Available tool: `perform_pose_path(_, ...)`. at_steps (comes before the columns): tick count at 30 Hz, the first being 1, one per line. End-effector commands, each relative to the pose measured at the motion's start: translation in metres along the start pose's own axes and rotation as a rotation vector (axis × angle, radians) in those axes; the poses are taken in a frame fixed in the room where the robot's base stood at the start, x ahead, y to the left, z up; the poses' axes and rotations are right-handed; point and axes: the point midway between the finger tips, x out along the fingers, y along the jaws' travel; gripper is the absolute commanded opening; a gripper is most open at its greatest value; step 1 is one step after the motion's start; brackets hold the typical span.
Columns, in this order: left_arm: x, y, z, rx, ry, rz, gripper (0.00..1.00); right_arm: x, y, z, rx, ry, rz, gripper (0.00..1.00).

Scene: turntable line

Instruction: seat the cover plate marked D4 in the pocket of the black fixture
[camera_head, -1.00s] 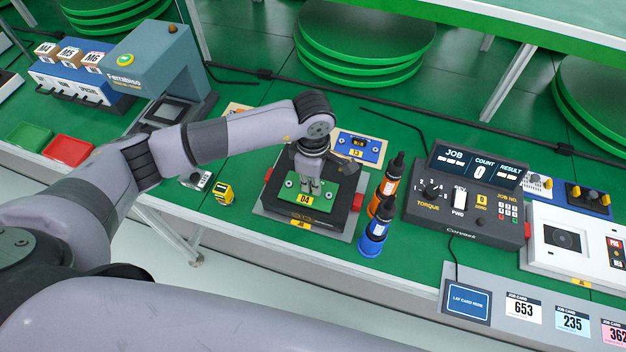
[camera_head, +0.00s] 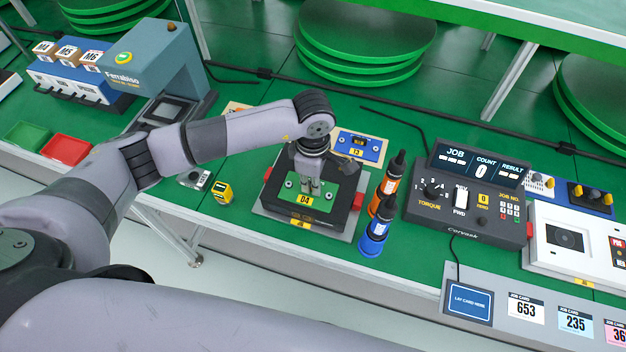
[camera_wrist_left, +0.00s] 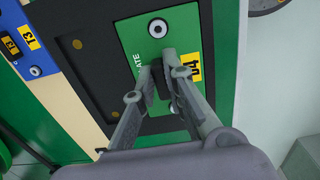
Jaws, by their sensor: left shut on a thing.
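My left gripper (camera_head: 311,187) points down over the plate's middle. In the left wrist view its fingers (camera_wrist_left: 163,85) are shut on the plate's dark central grip, which they partly hide. My right gripper is out of view.
Orange (camera_head: 388,190) and blue (camera_head: 375,232) bottle-like tools stand close to the fixture's right side. A blue plate marked T3 (camera_head: 367,150) lies behind it. A small yellow device (camera_head: 222,192) sits to the left. The torque controller (camera_head: 466,205) is farther right.

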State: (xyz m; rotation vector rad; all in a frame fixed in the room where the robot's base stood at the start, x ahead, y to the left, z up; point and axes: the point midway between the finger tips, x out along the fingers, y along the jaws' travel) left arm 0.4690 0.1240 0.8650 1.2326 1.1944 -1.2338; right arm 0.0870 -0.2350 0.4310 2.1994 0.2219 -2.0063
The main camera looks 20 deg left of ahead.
Motion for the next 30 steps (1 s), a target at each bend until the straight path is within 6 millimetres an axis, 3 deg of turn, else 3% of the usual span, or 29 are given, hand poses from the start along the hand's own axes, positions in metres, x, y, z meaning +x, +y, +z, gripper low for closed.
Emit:
perform_pose_path(14, 0.0009, 0.0001, -0.0001, 0.000, 0.000, 0.001, 0.00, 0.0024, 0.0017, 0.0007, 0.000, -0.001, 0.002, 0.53)
perform_pose_path(15, 0.0009, 0.0001, -0.0001, 0.000, 0.000, 0.001, 0.12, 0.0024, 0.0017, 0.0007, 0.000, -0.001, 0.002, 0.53)
perform_pose_path(24, 0.0010, 0.0001, -0.0001, 0.000, 0.000, 0.001, 0.33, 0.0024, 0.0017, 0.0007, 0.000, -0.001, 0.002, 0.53)
perform_pose_path(30, 0.0011, 0.0000, -0.0001, 0.000, 0.000, 0.001, 0.35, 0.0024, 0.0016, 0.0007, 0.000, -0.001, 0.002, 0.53)
